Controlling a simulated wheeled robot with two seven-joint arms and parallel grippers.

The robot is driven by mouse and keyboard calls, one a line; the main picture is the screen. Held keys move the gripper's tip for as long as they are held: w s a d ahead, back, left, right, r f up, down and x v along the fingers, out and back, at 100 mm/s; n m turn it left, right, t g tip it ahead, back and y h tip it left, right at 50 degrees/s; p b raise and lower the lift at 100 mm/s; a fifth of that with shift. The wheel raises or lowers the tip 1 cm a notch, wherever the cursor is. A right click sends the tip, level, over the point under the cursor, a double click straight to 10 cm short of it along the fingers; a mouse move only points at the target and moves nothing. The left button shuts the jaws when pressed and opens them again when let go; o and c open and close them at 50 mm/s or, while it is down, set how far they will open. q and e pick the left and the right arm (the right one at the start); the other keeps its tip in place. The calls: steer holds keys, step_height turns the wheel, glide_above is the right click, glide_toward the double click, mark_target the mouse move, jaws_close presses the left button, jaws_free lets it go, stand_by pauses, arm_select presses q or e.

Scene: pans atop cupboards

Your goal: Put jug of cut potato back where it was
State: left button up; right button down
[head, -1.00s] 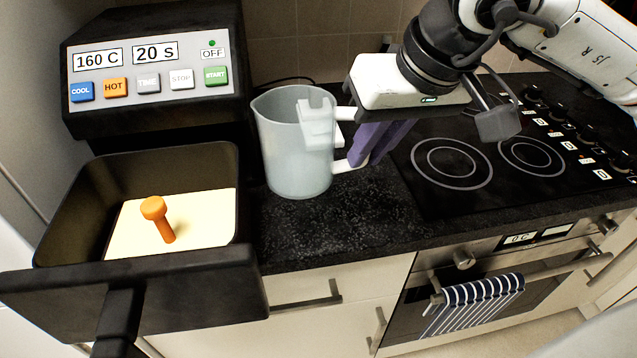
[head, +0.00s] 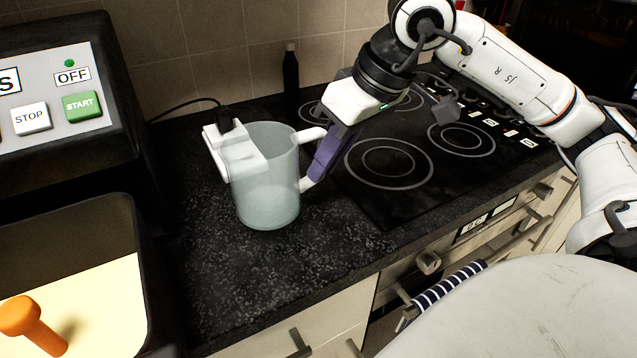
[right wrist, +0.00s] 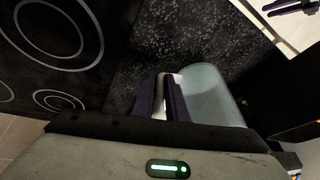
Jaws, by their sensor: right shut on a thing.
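The jug (head: 270,195) is a translucent grey-blue vessel with a pale handle (head: 310,135) on its right side. It is upright at the worktop, between the fryer unit and the hob. I cannot tell whether its base touches the worktop. I see no cut potato in it. My right gripper (head: 327,153) is shut on the handle with its purple fingers. In the right wrist view, the fingers (right wrist: 163,98) close around the handle beside the jug (right wrist: 212,95). A small dark shape in that view's top right corner may be my left gripper (right wrist: 292,7); its state is unclear.
A white socket (head: 235,152) with a black plug overlaps the jug's left side in view. The fryer's dark tray (head: 125,225) with an orange knob (head: 30,322) is at left. The hob (head: 400,170) and a dark bottle (head: 290,72) are right and behind. Worktop (head: 285,280) in front is clear.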

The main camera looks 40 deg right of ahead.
steer(key=shift+f+b, duration=0.55)
steer(key=shift+f, duration=1.55)
steer(key=shift+f, duration=0.15)
steer(key=c, duration=1.8)
jaws_free()
steer(key=shift+o, duration=0.2)
steer(key=shift+r, duration=0.4)
steer(key=p+v, duration=0.1)
steer(key=v, duration=1)
steer(key=shift+s+r, duration=0.15)
steer(key=shift+r, duration=0.05)
steer(key=shift+d, duration=0.1)
